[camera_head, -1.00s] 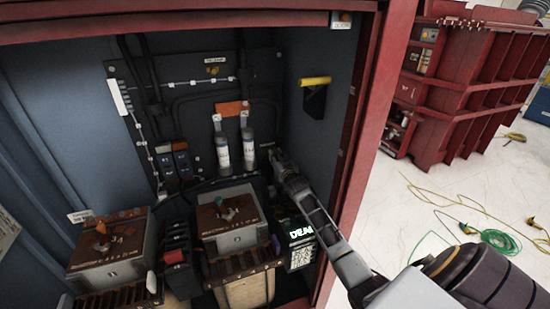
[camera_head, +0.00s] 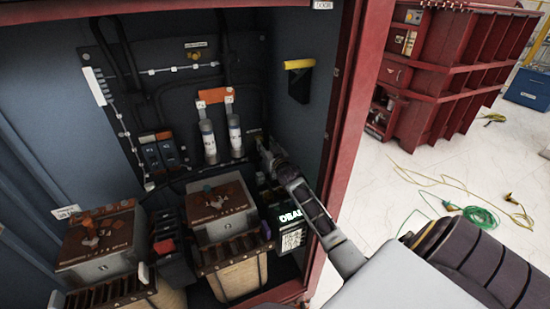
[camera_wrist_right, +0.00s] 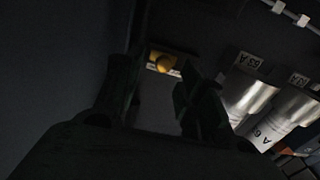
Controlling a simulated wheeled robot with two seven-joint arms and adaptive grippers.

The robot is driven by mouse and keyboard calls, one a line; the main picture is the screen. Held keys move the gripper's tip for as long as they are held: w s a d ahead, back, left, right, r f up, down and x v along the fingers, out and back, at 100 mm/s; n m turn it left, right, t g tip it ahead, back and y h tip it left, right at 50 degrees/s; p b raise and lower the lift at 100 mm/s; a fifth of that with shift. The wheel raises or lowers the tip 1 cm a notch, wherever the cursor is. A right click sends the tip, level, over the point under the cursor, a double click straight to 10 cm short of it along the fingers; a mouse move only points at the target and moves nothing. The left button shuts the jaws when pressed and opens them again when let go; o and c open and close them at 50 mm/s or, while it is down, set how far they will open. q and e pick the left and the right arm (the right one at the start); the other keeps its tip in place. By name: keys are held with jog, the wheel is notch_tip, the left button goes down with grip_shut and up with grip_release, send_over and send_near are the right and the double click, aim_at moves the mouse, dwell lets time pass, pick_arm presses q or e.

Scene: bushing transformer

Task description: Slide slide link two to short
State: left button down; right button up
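My right gripper (camera_head: 265,150) reaches to the back panel (camera_head: 170,100) of the cabinet, just right of the two white cylindrical fuses. In the right wrist view its fingers (camera_wrist_right: 158,95) stand apart, with a yellow knob (camera_wrist_right: 165,62) on a small pale plate seen between and beyond them. I cannot tell whether a finger touches the knob. In the head view a similar yellow knob (camera_head: 195,55) sits high on the panel. The markings are too small to tell which is slide link two. My left gripper is not in view.
The fuses (camera_head: 209,142) hang under an orange block (camera_head: 213,96), close to my right gripper. Below stand boxed transformers (camera_head: 220,212) and a lit display (camera_head: 288,217). A yellow-handled bracket (camera_head: 299,64) is on the right wall. My arm passes the red door frame (camera_head: 345,140).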

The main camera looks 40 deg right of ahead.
jog(key=v, duration=0.9)
jog(key=shift+s, duration=0.2)
dwell(0.9)
